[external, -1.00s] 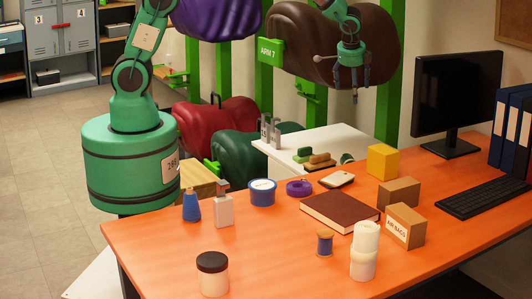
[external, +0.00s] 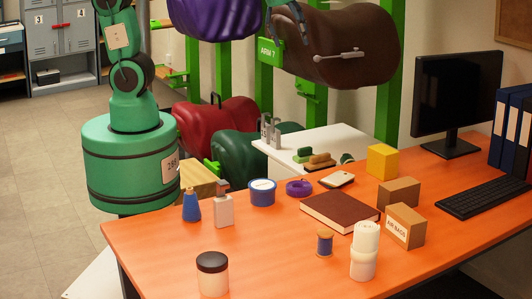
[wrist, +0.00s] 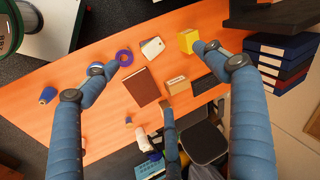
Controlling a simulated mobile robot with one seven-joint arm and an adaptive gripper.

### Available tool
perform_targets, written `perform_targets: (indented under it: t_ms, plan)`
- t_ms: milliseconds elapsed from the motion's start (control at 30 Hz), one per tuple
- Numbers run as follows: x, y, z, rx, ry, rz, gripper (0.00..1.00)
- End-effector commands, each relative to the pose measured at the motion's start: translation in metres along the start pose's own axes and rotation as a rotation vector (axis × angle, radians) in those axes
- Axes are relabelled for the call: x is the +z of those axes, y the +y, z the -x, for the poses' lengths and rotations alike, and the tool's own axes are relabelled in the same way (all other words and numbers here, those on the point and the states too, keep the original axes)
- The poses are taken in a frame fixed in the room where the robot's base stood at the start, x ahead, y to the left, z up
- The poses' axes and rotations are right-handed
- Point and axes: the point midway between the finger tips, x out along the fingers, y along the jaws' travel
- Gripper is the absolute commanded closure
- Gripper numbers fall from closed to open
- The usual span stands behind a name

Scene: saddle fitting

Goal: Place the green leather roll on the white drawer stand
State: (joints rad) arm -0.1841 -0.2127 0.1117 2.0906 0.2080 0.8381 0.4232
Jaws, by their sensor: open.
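A small dark green rounded thing (external: 347,158), which looks like the leather roll, shows at the right end of the white drawer stand (external: 340,136) in the external view. It is partly hidden behind the desk things, so I cannot tell just how it rests. My gripper (external: 288,32) is high up at the top edge of the external view, in front of the hanging saddles and well above the stand. I cannot make out the roll in the wrist view.
Grey metal pieces (external: 268,132) and brushes (external: 316,160) are on the stand. The orange desk (external: 150,240) in front holds a book (external: 340,211), a yellow box (external: 382,161), bottles and a monitor (external: 455,90). A brown saddle (external: 335,50) hangs behind.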

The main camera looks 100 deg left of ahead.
Motion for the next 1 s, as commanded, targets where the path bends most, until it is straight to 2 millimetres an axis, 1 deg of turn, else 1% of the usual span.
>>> perform_targets:
  t_ms: [33,200,300,500,700,800,900,1000]
  plan:
    - [0.006,0.011,0.013,0.002,0.019,0.019,0.15]
    - [0.030,0.049,0.045,0.023,0.068,0.101,0.15]
    - [0.044,0.071,0.061,0.038,0.097,0.148,0.15]
    - [0.077,0.114,0.086,0.076,0.153,0.241,0.15]
    - [0.111,0.153,0.102,0.121,0.200,0.327,0.15]
    - [0.124,0.168,0.106,0.142,0.218,0.360,0.15]
    - [0.134,0.178,0.108,0.156,0.229,0.384,0.15]
    - [0.139,0.184,0.109,0.166,0.236,0.398,0.15]
